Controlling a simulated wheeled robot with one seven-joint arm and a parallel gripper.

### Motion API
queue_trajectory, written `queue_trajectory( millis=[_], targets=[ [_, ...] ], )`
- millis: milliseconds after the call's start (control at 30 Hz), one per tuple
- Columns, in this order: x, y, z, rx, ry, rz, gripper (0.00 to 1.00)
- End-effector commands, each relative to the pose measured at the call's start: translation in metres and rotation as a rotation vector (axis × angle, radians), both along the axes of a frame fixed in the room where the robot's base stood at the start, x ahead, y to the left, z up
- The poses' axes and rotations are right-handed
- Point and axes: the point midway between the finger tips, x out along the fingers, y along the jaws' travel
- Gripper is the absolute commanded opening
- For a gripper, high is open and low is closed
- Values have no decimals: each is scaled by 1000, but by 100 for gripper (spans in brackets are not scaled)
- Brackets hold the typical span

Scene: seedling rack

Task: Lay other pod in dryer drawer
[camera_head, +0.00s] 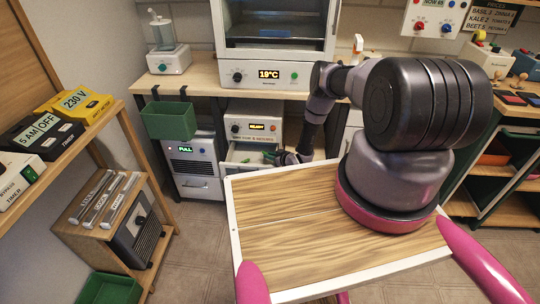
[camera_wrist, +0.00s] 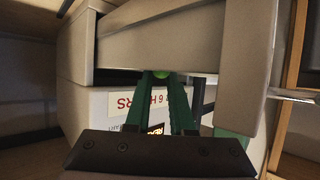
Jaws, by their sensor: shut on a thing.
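The dryer (camera_head: 253,128) is a white unit under the bench, with a lit display and a label. Its drawer (camera_head: 232,166) is pulled out. My gripper (camera_head: 273,156) is at the open drawer, reached in from the right. Another green piece (camera_wrist: 232,134) shows at the lower right, partly hidden and unclear.
A green bin (camera_head: 170,121) hangs from the bench edge left of the dryer. A white unit reading FULL (camera_head: 193,160) stands beside the dryer. An oven-like unit showing 19°C (camera_head: 268,74) is on the bench above. Floor between the left shelf and my body is clear.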

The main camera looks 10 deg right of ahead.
Motion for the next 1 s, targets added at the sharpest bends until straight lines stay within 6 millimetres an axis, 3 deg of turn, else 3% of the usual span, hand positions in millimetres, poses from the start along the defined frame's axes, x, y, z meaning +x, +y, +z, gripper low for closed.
queue_trajectory(
  millis=[67, 100, 167, 467, 633, 1000],
  targets=[
    [0, 0, 0, 0, 0, 0, 0],
    [0, 0, 0, 0, 0, 0, 33],
    [0, 0, 0, 0, 0, 0, 52],
    [0, 0, 1, 0, 0, 0, 52],
    [1, 0, 14, 0, 0, 0, 52],
    [-64, -35, 48, 2, 3, -5, 52]
  ],
)
